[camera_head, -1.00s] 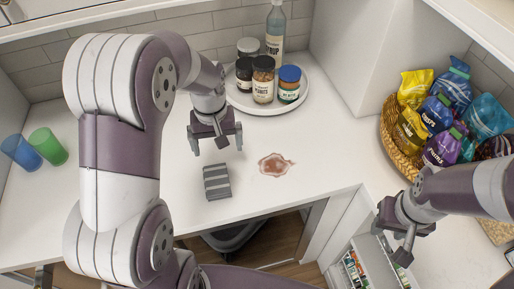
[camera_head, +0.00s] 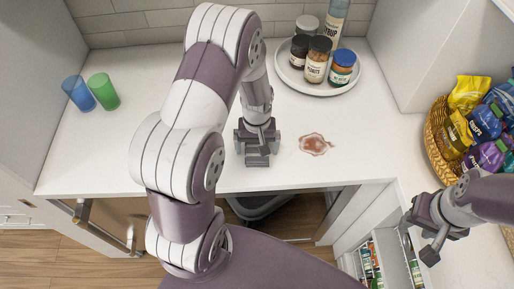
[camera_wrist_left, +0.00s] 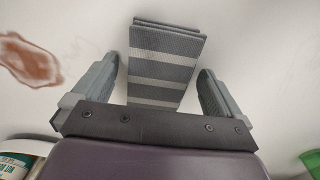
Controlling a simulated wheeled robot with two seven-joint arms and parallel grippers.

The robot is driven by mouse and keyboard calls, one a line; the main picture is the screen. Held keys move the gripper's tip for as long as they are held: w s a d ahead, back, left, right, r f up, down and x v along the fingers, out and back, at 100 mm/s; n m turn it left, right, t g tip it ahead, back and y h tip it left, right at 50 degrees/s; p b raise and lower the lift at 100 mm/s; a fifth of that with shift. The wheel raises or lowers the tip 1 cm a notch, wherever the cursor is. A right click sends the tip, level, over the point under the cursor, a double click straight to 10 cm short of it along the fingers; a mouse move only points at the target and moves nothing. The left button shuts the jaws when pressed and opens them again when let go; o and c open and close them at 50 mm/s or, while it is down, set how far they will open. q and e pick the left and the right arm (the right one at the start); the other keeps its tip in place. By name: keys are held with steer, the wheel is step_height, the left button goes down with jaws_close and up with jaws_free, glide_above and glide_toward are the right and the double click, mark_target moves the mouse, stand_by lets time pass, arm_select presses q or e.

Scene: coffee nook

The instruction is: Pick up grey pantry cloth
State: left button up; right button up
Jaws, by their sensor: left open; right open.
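The grey pantry cloth (camera_wrist_left: 168,68) is folded, with light and dark grey stripes. In the left wrist view it lies on the white counter between the two fingers of my left gripper (camera_wrist_left: 158,80), with gaps on both sides. In the head view my left gripper (camera_head: 258,158) points down over the cloth, which is mostly hidden there. This gripper is open; I cannot tell how close its tips are to the counter. My right gripper (camera_head: 424,235) is open and empty, at the lower right, away from the cloth.
A reddish-brown spill (camera_head: 315,144) lies right of the left gripper. A round white tray (camera_head: 287,76) with jars and a bottle stands behind. A green cup (camera_head: 103,91) and a blue cup (camera_head: 78,93) are at left. A snack basket (camera_head: 436,135) is at right.

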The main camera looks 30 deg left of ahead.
arm_select(q)
steer(key=shift+w+d, duration=0.1)
steer(key=shift+w, duration=0.05)
steer(key=c, duration=1.1)
